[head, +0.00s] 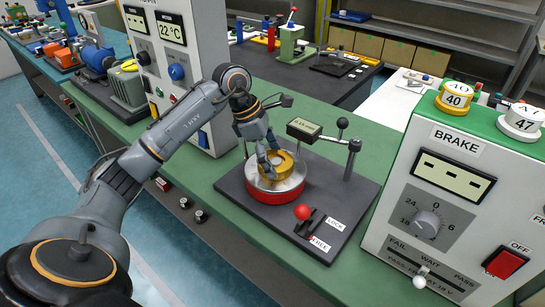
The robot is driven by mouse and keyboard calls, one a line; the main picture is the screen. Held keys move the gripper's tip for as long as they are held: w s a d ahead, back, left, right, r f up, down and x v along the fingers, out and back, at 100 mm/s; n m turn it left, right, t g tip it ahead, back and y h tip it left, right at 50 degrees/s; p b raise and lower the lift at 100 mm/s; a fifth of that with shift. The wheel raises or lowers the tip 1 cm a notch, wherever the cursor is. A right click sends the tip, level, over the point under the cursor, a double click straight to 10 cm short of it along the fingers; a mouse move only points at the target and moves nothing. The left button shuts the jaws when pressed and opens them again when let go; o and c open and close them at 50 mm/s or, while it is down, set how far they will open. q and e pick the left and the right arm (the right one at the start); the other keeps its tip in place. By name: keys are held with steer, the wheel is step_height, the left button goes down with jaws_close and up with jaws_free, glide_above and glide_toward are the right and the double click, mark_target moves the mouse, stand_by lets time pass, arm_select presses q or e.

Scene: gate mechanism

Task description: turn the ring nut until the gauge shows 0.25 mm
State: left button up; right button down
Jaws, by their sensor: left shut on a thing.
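The brass-coloured ring nut (285,168) sits on a silver and red round base (277,193) on a dark plate. My left gripper (270,162) reaches down from above and is shut on the ring nut, hiding part of it. The gauge (304,129) is a small display on a post behind the nut; its digits are too small to read surely. A lever with a red knob (303,212) stands at the plate's front, beside labels LOCK and FREE. My right gripper is out of view.
A white BRAKE panel (437,190) with a dial and a red switch stands close on the right. A post with black knobs (352,150) rises behind the nut. A tall white cabinet (186,70) stands behind my left arm. Green bench top (222,165) is clear left of the plate.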

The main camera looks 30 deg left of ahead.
arm_select(q)
steer(key=shift+s+f+n+y+b, duration=0.1)
steer(key=shift+n+y+b, duration=0.25)
steer(key=shift+n, duration=0.65)
steer(key=n+t+b, duration=0.1)
steer(key=n, duration=0.1)
steer(key=shift+d+n+y, duration=0.1)
steer(key=shift+n+y, duration=0.15)
steer(key=shift+n, duration=0.05)
steer(key=n+y, duration=0.1)
steer(key=n, duration=0.1)
steer(key=n+t+b, duration=0.1)
steer(key=n, duration=0.2)
steer(key=shift+s+d+y, duration=0.1)
steer(key=shift+d+y, duration=0.05)
steer(key=shift+y, duration=0.25)
steer(key=shift+n+y, duration=0.4)
steer(key=shift+n, duration=0.5)
steer(key=o, duration=1)
